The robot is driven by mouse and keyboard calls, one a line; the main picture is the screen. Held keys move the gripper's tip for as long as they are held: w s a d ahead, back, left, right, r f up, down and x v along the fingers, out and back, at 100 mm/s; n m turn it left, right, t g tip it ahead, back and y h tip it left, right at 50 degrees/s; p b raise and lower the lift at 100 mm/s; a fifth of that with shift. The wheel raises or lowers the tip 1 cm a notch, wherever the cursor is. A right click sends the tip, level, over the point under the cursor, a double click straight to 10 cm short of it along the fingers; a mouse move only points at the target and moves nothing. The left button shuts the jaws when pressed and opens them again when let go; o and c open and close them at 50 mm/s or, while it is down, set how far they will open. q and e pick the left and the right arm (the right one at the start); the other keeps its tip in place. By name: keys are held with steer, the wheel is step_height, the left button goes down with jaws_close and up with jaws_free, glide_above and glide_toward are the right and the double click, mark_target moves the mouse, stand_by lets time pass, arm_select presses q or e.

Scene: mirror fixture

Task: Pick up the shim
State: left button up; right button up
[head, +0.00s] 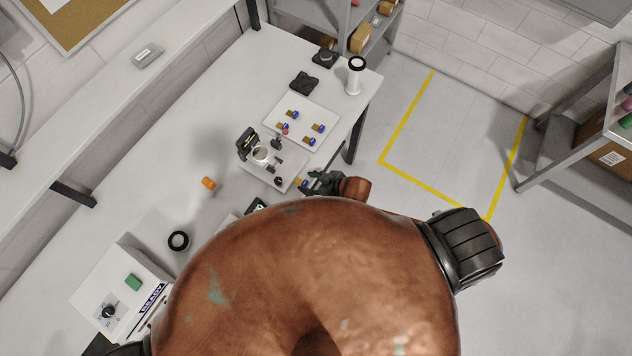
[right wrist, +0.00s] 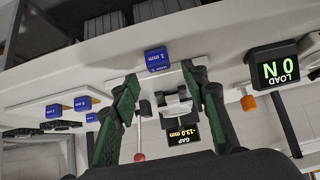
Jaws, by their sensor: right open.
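A shim with a blue "1 mm" tab (right wrist: 157,60) lies at the table's near edge in the right wrist view. In the head view its blue tab (head: 304,183) shows just left of my right gripper (head: 322,183). The right gripper is open, and its two dark green fingers (right wrist: 163,78) stand apart on either side of the tab's line. The tab appears beyond the fingertips; I cannot tell whether anything touches it. Several other blue-tabbed shims lie on a white tray (head: 328,107). My left gripper is not in view.
A fixture plate (head: 258,171) with a gap display reading -13.0 mm (right wrist: 181,134) stands beside the tray. A load display reads 0 N (right wrist: 278,70). My brown right arm hides the near table edge.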

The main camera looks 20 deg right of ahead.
steer(key=v, duration=1.1)
steer(key=shift+r, duration=0.1)
